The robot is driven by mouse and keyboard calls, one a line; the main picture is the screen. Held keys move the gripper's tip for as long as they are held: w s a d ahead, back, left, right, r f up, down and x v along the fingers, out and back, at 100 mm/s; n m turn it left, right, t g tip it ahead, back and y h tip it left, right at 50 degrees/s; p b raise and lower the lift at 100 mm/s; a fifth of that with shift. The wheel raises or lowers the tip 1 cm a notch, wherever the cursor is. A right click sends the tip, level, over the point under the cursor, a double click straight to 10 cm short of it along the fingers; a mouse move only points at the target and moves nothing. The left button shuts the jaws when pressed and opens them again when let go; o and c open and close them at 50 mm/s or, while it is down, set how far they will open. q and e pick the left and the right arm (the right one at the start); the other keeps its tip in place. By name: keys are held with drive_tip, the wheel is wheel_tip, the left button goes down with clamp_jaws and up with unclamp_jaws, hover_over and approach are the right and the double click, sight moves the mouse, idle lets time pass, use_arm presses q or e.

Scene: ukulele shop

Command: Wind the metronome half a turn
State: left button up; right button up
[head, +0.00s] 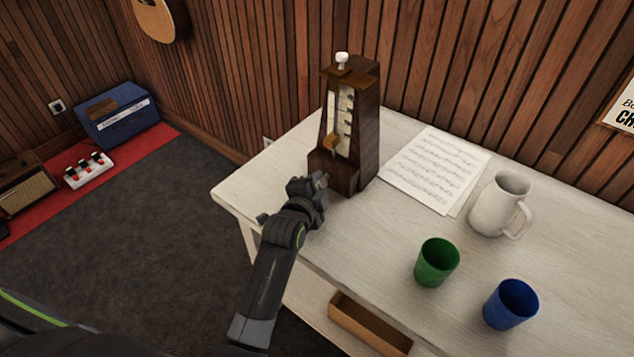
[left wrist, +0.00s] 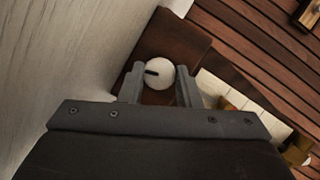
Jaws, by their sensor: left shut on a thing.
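The metronome (head: 366,130) is a dark brown wooden case standing upright at the back left of the white table. A pale scale and a brass-coloured weight show on its front, and a white knob (head: 342,60) sits on top. My left gripper (head: 320,184) is low against the metronome's base. In the left wrist view my left gripper (left wrist: 158,86) is shut on a round white winding knob (left wrist: 161,72), one finger on each side. A short black mark on the knob points left in that view. In the head view the gripper hides this knob. My right gripper is out of view.
Sheet music (head: 436,168) lies right of the metronome. A white pitcher (head: 494,205), a green cup (head: 437,263) and a blue cup (head: 511,305) stand farther right on the table (head: 385,240). The wood-panelled wall is close behind. A brown open box (head: 370,326) sits below the tabletop.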

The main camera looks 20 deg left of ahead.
use_arm(q)
drive_tip(key=shift+d+f+m+t+y+p, duration=0.15)
drive_tip(key=shift+m+t+y+p, duration=0.1)
drive_tip(key=shift+m, duration=0.35)
drive_tip(key=shift+a+f+m+t+y+p, duration=0.15)
drive_tip(key=shift+m+t+y, duration=0.1)
drive_tip(key=shift+m, duration=0.35)
drive_tip(key=shift+d, duration=0.1)
drive_tip(key=o, duration=1)
drive_tip(key=shift+r, duration=0.1)
drive_tip(key=shift+c, duration=0.2)
drive_tip(key=shift+s+r, duration=0.1)
